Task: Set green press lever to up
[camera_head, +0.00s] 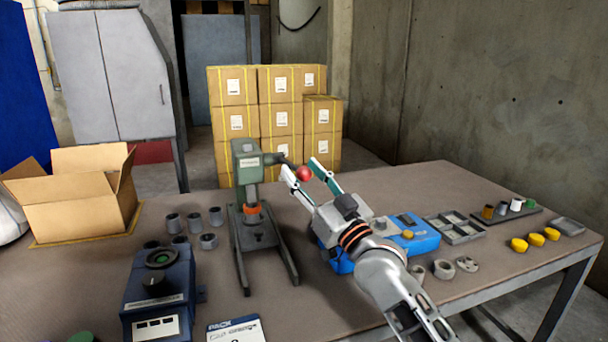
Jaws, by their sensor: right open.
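The green press (247,163) stands on the table left of centre, on a dark base with two long feet. Its dark lever (279,159) sticks out to the right from the head, about level and dipping slightly toward its red ball knob (304,174). My right gripper (300,167) is open at the lever's end, with one fingertip on each side of the knob in this view. I cannot tell whether a finger touches the knob. My left gripper is not in view.
A blue device (424,234) sits behind my right arm. A dark blue box with a dial (157,287) is at front left, near several grey cylinders (195,222). An open carton (80,209) stands at left. Trays (455,228) and yellow pieces (519,245) lie at right.

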